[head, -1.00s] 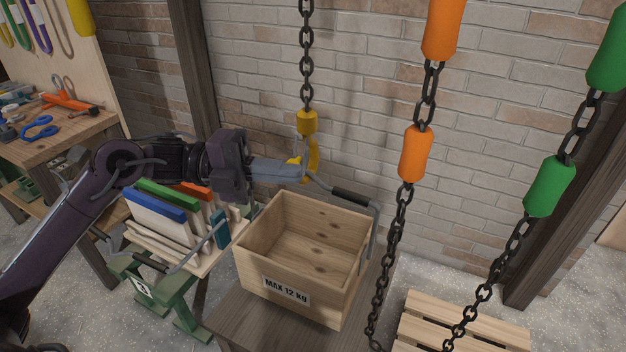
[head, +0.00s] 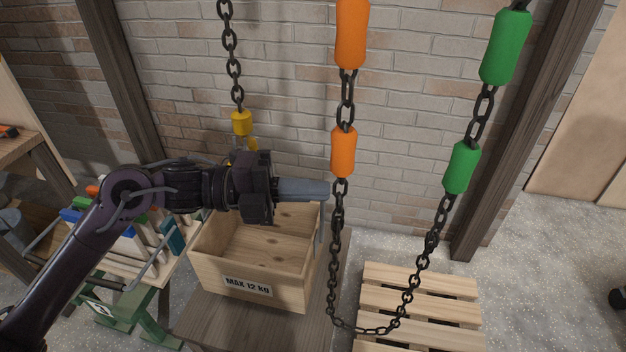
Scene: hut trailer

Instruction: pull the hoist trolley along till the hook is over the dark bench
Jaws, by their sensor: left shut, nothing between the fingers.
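The yellow hook block (head: 242,123) hangs on a dark chain at the upper left, behind my left gripper. The hook below it is mostly hidden by my arm. A wooden crate marked MAX 12 KG (head: 246,286) stands below on a grey-brown wooden bench (head: 255,332). A looped hand chain hangs to the right, with orange grips (head: 344,152) on one side and green grips (head: 462,167) on the other. My left gripper (head: 327,191) is shut and empty, its tips close to the chain just below the lower orange grip; contact cannot be told. The trolley and my right gripper are not in view.
A slatted pallet (head: 425,298) lies on the floor at right, near the chain loop. A green trestle (head: 135,318) with a rack of coloured boards is at left. A brick wall and a dark post (head: 520,130) stand behind.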

